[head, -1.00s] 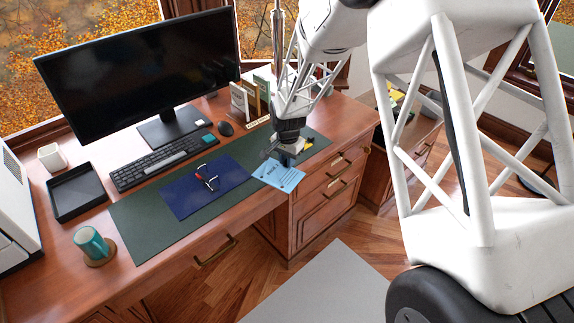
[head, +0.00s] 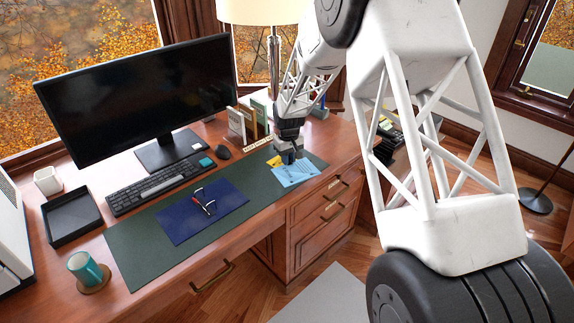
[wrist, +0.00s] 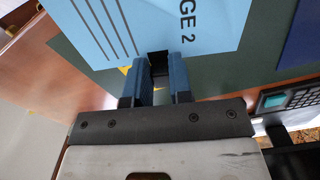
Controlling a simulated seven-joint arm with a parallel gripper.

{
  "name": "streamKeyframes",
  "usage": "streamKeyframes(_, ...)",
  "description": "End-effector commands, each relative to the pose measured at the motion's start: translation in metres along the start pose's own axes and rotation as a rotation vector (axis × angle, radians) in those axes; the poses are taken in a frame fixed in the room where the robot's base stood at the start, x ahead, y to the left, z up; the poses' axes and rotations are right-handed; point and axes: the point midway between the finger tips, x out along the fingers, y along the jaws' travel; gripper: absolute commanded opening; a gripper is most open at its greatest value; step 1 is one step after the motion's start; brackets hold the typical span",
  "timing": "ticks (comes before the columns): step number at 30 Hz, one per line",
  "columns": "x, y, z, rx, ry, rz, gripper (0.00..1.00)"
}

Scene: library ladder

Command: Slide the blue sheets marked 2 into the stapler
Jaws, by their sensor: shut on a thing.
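The blue sheets (head: 297,174), light blue with dark print, are held at one edge by my gripper (head: 289,157). They show over the right end of the green desk mat; I cannot tell if they touch it. In the wrist view the sheets (wrist: 218,28) reach away from my gripper (wrist: 160,72), whose blue fingers are shut on their edge; "GE 2" and dark lines are readable. A small red, black and silver thing, likely the stapler (head: 207,204), lies on the dark blue pad, left of my gripper and apart from it.
The green mat (head: 140,255) carries the dark blue pad (head: 175,224). A yellow piece (head: 274,161) lies beside my gripper. Keyboard (head: 158,187), monitor (head: 150,95), mouse (head: 223,152) and upright books (head: 238,125) stand behind. A black tray (head: 72,218) and teal mug (head: 84,268) are left.

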Motion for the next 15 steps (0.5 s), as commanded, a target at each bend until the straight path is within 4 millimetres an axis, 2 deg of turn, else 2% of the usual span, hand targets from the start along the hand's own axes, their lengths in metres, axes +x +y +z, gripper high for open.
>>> streamKeyframes(15,-0.009,0.038,-0.043,-0.544,0.001,0.001,0.00)
